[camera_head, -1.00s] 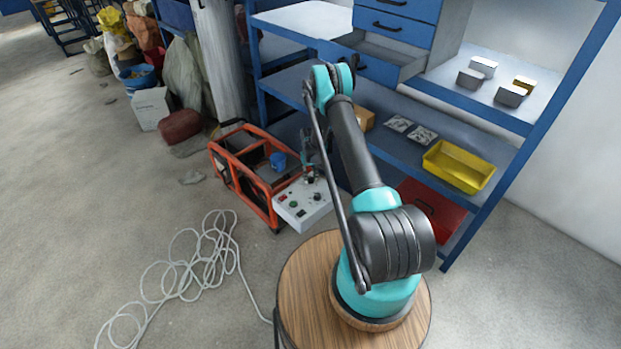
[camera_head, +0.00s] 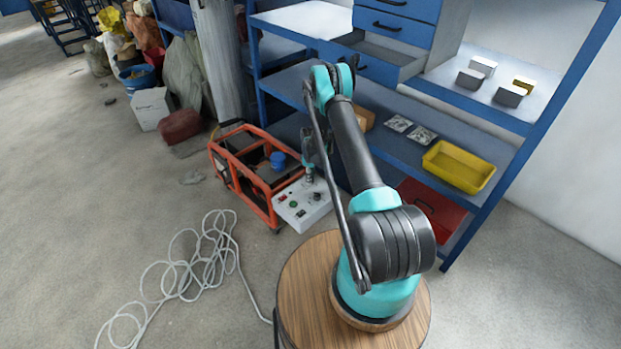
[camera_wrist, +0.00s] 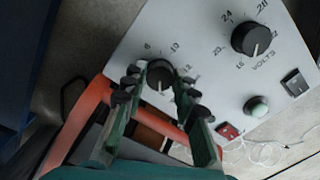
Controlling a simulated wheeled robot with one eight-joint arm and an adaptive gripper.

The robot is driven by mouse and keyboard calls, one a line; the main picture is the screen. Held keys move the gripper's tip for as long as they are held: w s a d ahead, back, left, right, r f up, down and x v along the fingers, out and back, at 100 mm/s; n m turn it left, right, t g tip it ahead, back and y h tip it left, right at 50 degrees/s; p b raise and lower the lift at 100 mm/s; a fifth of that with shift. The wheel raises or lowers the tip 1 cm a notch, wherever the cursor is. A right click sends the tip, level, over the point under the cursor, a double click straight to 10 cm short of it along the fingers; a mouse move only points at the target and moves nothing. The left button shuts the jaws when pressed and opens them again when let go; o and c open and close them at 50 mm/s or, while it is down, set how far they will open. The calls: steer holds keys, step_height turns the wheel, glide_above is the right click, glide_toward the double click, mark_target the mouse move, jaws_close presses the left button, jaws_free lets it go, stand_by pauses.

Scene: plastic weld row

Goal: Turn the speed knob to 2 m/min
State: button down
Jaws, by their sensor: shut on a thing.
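The grey-white control panel (camera_head: 297,213) is on the orange-framed machine; it fills much of the wrist view (camera_wrist: 205,62). A black knob (camera_wrist: 160,72) with 8, 10 and 12 printed around it sits between the fingers of my gripper (camera_wrist: 160,92). The gripper is shut on this knob, with one green finger on each side. Its white pointer mark faces down the picture; the lower numbers and any name are hidden by the fingers. A second black knob (camera_wrist: 251,38), labelled VOLTS, stands to the upper right, clear of the fingers. In the head view my gripper (camera_head: 309,178) is small over the panel.
A green button (camera_wrist: 257,106), a red switch (camera_wrist: 229,131) and a black rocker switch (camera_wrist: 295,83) lie right of the fingers. A blue shelf (camera_head: 440,120) stands behind my arm.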

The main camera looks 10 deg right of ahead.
steer(key=shift+n, duration=0.7)
steer(key=c, duration=1.2)
jaws_free()
step_height(320, 180, up, 12)
